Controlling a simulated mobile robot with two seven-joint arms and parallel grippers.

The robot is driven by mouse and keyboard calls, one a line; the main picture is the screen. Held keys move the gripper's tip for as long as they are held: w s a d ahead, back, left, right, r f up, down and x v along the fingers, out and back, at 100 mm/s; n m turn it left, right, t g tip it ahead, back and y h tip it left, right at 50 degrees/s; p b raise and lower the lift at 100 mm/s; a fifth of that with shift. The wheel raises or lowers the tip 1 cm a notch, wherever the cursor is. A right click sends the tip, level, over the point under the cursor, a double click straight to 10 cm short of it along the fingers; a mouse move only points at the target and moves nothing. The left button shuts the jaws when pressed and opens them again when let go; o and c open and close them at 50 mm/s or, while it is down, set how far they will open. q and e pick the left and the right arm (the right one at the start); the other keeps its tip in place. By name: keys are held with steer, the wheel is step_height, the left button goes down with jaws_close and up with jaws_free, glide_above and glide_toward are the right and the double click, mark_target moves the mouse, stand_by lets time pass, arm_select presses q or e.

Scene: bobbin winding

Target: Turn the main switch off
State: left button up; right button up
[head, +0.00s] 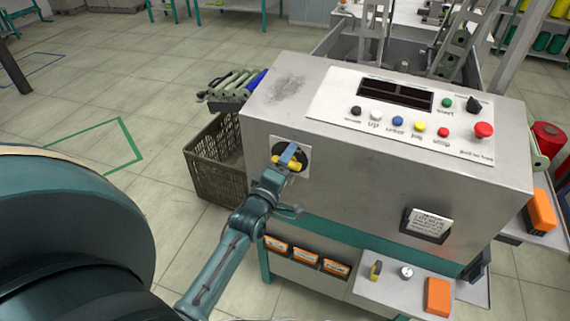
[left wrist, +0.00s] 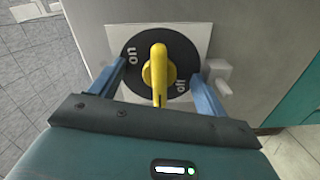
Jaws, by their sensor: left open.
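The main switch is a yellow knob (left wrist: 158,74) on a black round dial (left wrist: 180,52) with a white square plate, marked "on" at upper left and "off" at lower right. In the left wrist view the knob stands roughly upright. In the head view the yellow knob (head: 291,165) shows on the left of the grey machine's front. My left gripper (left wrist: 160,85) is open, its blue fingers on either side of the knob, apart from it. In the head view my left gripper (head: 288,160) partly covers the dial. My right gripper is not in view.
The grey machine (head: 370,175) has a top panel (head: 400,112) with several coloured buttons and a red mushroom button (head: 484,130). A brown crate (head: 212,165) stands left of it. Below, a shelf holds an orange box (head: 438,296). The floor at left is clear.

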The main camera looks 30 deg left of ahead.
arm_select(q)
steer(key=shift+o, duration=0.5)
steer(key=shift+s, duration=0.25)
steer(key=s+d+p, duration=0.1)
steer(key=s+p, duration=0.3)
steer(key=s, duration=0.4)
steer(key=shift+s+d, duration=0.2)
steer(key=shift+s, duration=0.05)
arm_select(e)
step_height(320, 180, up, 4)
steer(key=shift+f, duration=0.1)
arm_select(q)
steer(key=s+d+f+m+g+h, duration=0.2)
steer(key=s+d+f+m+g, duration=0.2)
steer(key=m, duration=0.5)
steer(key=s+d+f+m+g+h, duration=0.3)
steer(key=s+d+f+m, duration=0.3)
steer(key=s+d+m, duration=0.3)
steer(key=shift+d+f+m+g+h, duration=0.15)
steer(key=shift+d+m+g+h, duration=0.25)
steer(key=shift+m, duration=0.4)
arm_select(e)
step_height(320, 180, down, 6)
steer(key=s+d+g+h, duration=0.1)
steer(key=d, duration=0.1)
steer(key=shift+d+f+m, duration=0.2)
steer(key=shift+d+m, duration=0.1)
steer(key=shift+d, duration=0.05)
